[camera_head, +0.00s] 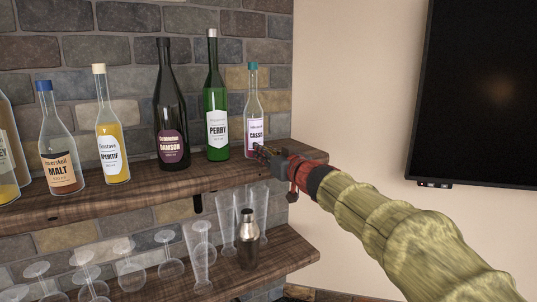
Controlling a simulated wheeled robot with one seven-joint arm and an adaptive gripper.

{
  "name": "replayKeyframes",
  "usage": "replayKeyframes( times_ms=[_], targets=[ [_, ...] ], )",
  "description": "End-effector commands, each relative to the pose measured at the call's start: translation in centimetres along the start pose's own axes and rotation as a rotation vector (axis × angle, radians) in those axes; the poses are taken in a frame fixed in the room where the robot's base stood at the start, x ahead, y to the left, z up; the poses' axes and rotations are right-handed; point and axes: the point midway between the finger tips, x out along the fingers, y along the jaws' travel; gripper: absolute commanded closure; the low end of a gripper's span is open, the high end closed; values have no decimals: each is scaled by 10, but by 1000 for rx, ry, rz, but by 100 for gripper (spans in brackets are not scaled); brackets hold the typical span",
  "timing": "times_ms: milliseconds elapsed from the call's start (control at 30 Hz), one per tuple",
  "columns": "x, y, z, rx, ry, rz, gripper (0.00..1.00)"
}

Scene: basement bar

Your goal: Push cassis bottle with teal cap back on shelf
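The cassis bottle (252,108) is clear glass with a teal cap and a white and purple label. It stands upright at the right end of the upper wooden shelf (234,177), just right of the green perry bottle (215,97). My gripper (262,153) reaches in from the right, with its fingertips at the lower right of the cassis bottle. The fingertips overlap the bottle's base in the picture; I cannot tell whether they touch it. The fingers are small and dark here, so their opening is unclear.
A dark damson bottle (170,108), an aperitif bottle (111,135) and a malt bottle (59,150) stand further left. A lower shelf (283,264) holds glasses and a metal shaker (247,240). A stone wall (135,55) is behind; a black screen (485,90) hangs at right.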

Motion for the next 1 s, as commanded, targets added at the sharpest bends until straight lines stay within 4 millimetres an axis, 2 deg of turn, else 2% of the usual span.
replayKeyframes(
  times_ms=[1000],
  targets=[
    [-93,0,-2,0,1,1,85]
  ],
)
